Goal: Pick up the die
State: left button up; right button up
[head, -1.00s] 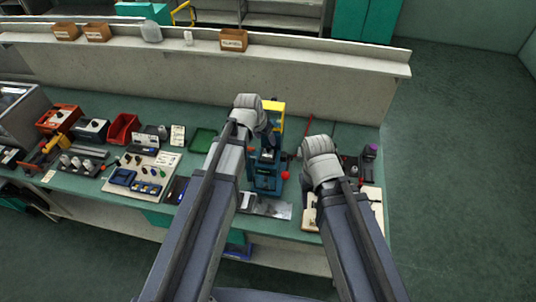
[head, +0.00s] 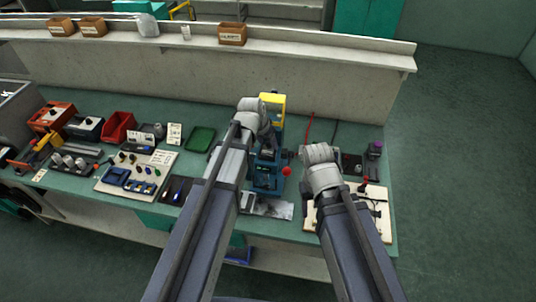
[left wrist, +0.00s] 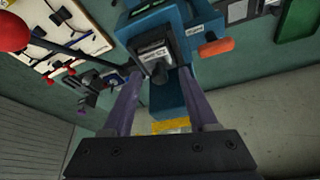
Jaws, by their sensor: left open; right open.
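A blue press (head: 266,178) with a yellow top (head: 272,98) stands on the bench; it also shows in the left wrist view (left wrist: 172,22). In the left wrist view a small dark, labelled block (left wrist: 153,52), which looks like the die, sits at the press between my fingertips. My left gripper (left wrist: 158,76) is open, one finger on each side of the block with gaps showing; contact is not visible. In the head view my left gripper (head: 264,130) is over the press and its wrist hides part of it. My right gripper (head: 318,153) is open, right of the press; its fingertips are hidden.
The press's red ball (head: 286,171) is between my arms. A pale board (head: 375,218) lies at right, partly behind my right arm. A green tray (head: 200,139) and red bin (head: 118,127) stand left. A low wall (head: 350,78) runs behind the bench.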

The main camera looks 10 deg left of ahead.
pick_arm(q)
jog(key=shift+c, duration=0.2)
grip_shut()
dwell(1.1)
